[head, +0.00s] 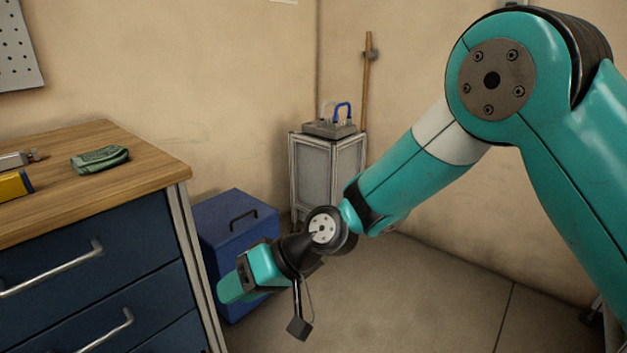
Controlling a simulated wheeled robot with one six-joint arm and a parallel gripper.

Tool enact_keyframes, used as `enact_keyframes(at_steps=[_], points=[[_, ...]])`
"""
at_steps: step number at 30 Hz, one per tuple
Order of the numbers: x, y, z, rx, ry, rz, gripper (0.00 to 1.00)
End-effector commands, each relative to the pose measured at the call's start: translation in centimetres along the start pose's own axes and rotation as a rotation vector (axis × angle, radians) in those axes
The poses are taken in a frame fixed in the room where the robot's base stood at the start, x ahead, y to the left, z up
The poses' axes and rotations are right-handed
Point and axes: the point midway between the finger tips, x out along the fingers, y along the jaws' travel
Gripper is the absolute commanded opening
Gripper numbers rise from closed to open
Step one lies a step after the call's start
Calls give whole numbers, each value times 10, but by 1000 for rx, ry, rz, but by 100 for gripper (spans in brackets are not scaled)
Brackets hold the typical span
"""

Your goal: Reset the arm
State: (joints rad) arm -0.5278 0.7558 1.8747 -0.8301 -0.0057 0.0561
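My arm reaches in from the right of the head view, bending at a large teal joint and sloping down to the left. My gripper (232,288) is at the lower middle, in front of the blue box (215,222) and to the right of the drawer cabinet (95,280). It is seen from the side and points left. Its fingers overlap in this view, so their gap is hidden. I see nothing clearly held in it. No tape reels can be made out.
The wooden worktop (120,188) at left carries a green folded cloth (100,158) and a yellow object (14,185). A grey stand (328,178) holding a device with a blue handle (343,111) is in the corner, beside a wooden pole (366,85).

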Motion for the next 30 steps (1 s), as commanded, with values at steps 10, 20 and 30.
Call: enact_keyframes(at_steps=[10, 20, 30], points=[[-181, -46, 67, -29, -152, 296, 39], [-260, -67, 159, 36, -251, 474, 39], [-311, -113, 156, 63, -281, 513, 39]])
